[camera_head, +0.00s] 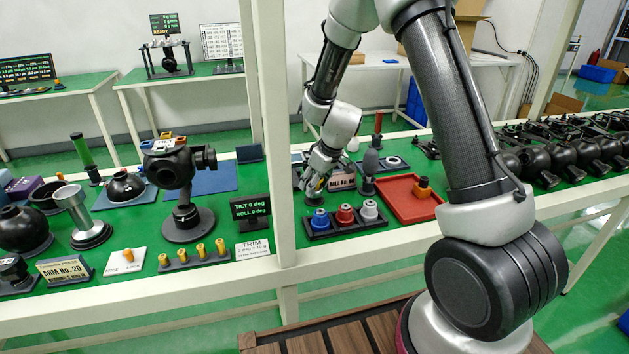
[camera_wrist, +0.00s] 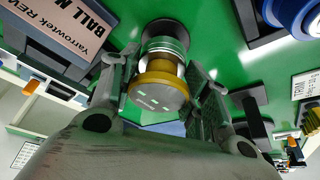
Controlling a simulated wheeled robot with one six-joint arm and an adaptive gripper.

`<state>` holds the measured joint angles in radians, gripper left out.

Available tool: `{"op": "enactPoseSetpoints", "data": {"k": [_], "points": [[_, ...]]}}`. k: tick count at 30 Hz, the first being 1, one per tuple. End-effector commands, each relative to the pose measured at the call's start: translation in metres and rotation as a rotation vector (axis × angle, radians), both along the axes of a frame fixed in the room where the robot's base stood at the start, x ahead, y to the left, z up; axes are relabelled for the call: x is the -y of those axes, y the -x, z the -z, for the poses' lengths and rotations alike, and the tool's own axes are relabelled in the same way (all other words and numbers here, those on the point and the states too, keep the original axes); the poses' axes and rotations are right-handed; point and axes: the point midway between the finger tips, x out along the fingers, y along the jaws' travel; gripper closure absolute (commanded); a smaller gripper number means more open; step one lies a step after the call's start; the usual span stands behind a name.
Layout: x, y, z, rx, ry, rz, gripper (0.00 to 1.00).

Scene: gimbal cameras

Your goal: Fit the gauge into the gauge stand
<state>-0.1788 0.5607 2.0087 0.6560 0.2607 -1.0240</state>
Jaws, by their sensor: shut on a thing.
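My gripper (camera_head: 318,183) is low over the green bench, just left of a ball-number sign. In the wrist view its fingers (camera_wrist: 160,88) close from both sides on a round piece, apparently the gauge (camera_wrist: 160,97), with a grey face, small green marks and a gold rim. Directly beyond it, in line, are a silver ringed collar and a dark round part (camera_wrist: 165,32), which may be the gauge stand. I cannot tell whether the gauge is seated in it or only lined up. In the head view the gripper mostly hides the gauge.
The ball-number sign (camera_head: 342,182) stands close on the right. A black rack (camera_head: 346,229) with blue, red and grey pieces is in front. A red tray (camera_head: 405,209) lies further right, and a dark egg-shaped piece (camera_head: 370,162) stands behind the rack. A white post (camera_head: 272,130) rises left.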

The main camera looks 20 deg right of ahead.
Motion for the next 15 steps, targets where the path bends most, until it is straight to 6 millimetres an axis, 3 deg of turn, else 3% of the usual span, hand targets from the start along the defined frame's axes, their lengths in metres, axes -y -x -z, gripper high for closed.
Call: {"op": "enactPoseSetpoints", "data": {"k": [15], "points": [[0.000, 0.000, 0.013, 0.000, 0.000, 0.001, 0.79]]}}
